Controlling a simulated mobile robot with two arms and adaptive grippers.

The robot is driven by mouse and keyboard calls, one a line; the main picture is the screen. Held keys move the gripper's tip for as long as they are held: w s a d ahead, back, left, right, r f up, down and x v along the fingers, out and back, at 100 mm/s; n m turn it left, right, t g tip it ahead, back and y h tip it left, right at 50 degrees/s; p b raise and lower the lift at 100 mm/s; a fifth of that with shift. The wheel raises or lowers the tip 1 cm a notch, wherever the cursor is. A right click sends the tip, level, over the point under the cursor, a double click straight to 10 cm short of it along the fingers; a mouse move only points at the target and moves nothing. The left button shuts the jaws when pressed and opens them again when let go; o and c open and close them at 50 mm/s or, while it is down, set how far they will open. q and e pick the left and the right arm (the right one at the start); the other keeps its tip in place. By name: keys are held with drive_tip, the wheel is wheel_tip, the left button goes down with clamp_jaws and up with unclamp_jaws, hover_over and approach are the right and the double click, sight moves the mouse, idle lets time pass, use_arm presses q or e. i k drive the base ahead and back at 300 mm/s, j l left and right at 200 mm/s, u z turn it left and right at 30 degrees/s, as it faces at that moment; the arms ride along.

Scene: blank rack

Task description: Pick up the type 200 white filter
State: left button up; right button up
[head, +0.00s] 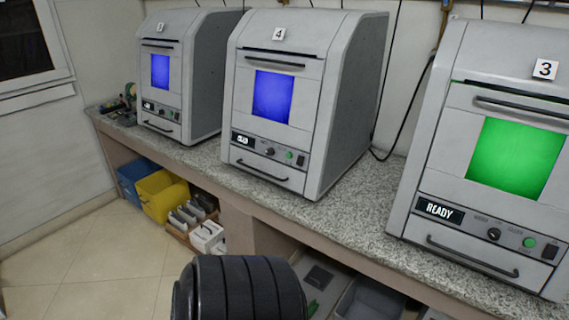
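No filter can be identified for certain, and no "200" marking is readable. A small white object (206,236) stands low under the counter, at the front of a wooden tray (176,235). Several grey block-like pieces (184,217) stand in the tray behind it. I cannot tell whether any of these is the type 200 white filter. Neither of my grippers is in view.
A granite counter (345,215) carries three grey machines: one (172,117) at left, number 4 (257,150), and number 3 (470,235), reading READY with a green window. Blue (131,180) and yellow (163,195) bins sit below. Tiled floor (90,265) at left is clear.

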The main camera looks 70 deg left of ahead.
sight(204, 237)
drive_tip(key=u, duration=3.1)
drive_tip(key=i+j+z, duration=0.1)
drive_tip(key=i+j, duration=0.25)
drive_tip(key=i, duration=0.15)
